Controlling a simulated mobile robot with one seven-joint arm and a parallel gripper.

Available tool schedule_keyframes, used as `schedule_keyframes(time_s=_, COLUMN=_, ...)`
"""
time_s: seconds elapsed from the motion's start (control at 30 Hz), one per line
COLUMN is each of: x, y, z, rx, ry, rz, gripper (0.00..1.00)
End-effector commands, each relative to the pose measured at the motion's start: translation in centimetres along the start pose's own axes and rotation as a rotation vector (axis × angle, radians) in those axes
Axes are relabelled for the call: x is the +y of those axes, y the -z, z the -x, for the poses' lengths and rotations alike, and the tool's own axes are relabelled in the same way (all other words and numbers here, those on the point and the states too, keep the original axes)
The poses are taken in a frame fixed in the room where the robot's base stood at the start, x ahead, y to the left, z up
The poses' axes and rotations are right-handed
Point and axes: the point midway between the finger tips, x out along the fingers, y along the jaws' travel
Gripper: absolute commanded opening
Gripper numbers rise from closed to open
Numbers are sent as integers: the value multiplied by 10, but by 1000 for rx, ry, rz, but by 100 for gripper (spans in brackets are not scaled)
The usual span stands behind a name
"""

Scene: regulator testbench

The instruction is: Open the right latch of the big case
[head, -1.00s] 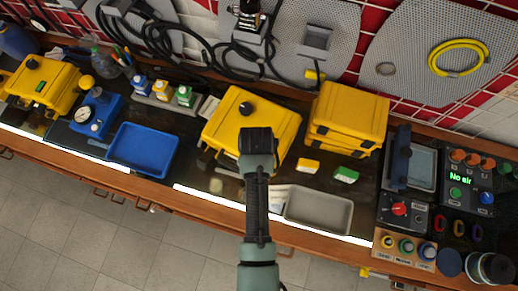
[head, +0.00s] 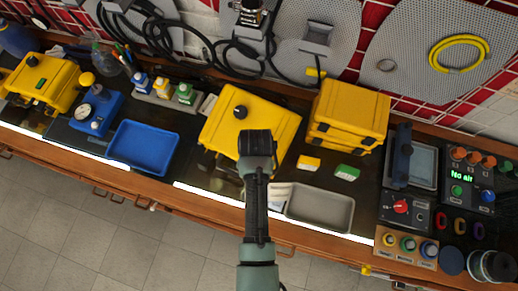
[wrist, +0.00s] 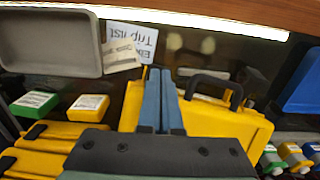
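The big yellow case (head: 270,120) lies shut on the dark bench in the middle of the head view, with a black knob on its lid. In the wrist view the case (wrist: 225,122) shows its dark carry handle (wrist: 215,80) on the front side. My gripper (head: 256,143) is over the case's front part in the head view. In the wrist view its two blue fingers (wrist: 162,75) lie close side by side, shut with nothing visible between them. They and the gripper body cover part of the case. The right latch cannot be made out clearly.
A stack of yellow cases (head: 347,115) stands to the right. A grey tray (head: 320,225), a yellow box (head: 308,162) and a green box (head: 346,172) lie near my arm. A blue tray (head: 143,170) is left. A control panel (head: 470,180) is far right.

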Motion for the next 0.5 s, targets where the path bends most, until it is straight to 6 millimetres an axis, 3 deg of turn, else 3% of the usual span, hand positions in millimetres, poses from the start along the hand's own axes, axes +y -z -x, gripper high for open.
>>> schedule_keyframes(time_s=0.03, x=5, y=10, z=-2, rx=34, ry=-4, rz=-15, gripper=0)
schedule_keyframes(time_s=0.5, x=4, y=5, z=-7, rx=36, ry=-4, rz=-16, gripper=0)
